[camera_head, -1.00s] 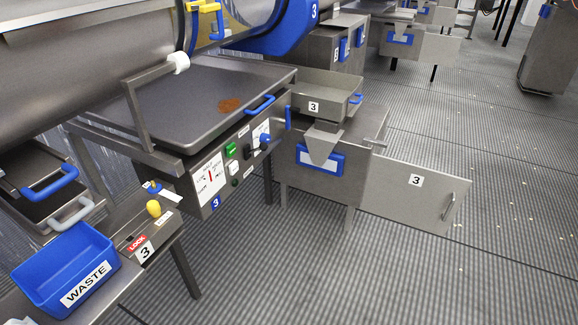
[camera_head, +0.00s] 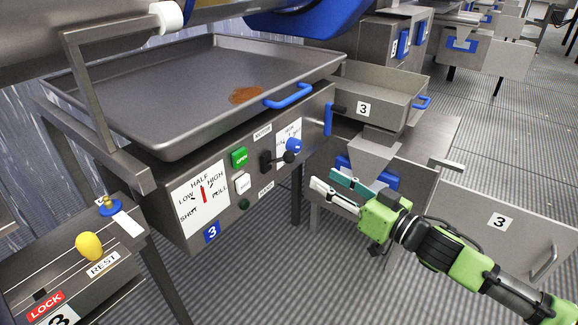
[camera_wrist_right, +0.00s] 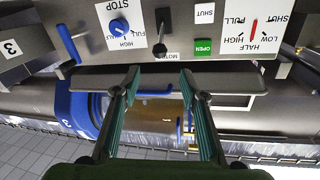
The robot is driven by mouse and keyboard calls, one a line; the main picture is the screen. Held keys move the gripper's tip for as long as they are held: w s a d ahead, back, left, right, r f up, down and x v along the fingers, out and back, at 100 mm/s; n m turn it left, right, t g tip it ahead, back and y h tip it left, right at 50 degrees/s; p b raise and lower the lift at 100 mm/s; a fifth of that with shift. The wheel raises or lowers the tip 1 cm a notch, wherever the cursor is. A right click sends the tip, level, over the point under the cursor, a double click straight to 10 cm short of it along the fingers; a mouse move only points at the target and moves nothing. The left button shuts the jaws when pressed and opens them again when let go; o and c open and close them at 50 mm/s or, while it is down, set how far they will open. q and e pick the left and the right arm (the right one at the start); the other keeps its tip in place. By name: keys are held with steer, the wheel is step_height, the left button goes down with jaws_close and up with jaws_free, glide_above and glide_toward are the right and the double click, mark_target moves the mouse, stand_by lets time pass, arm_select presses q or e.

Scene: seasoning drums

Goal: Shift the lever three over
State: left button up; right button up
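A lever with a yellow knob (camera_head: 89,246) stands on a slotted metal box between the labels REST (camera_head: 103,264) and LOCK (camera_head: 46,307); a partly cut-off 3 shows below. A black-knobbed lever (camera_head: 288,157) is on the control panel (camera_head: 228,208) marked 3; it also shows in the right wrist view (camera_wrist_right: 160,48). My right gripper (camera_head: 322,181) is open and empty, in front of and right of the panel, apart from both levers. In the right wrist view its fingers (camera_wrist_right: 157,78) are spread below the black lever. My left gripper is not in view.
A tray (camera_head: 190,90) with a brown patch and blue handle sits above the panel. A green button (camera_head: 239,157) and blue knob (camera_head: 294,145) are near the black lever. A metal cabinet door (camera_head: 500,240) marked 3 hangs open at right. Floor lies beyond.

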mark_target(294, 159)
steer(key=b+x, duration=0.1)
steer(key=x, duration=1.2)
steer(key=shift+d, duration=0.1)
steer(key=shift+w+a, duration=0.3)
steer(key=shift+w, duration=0.05)
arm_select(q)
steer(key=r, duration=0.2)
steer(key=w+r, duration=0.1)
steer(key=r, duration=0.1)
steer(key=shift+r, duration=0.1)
arm_select(e)
jaws_close()
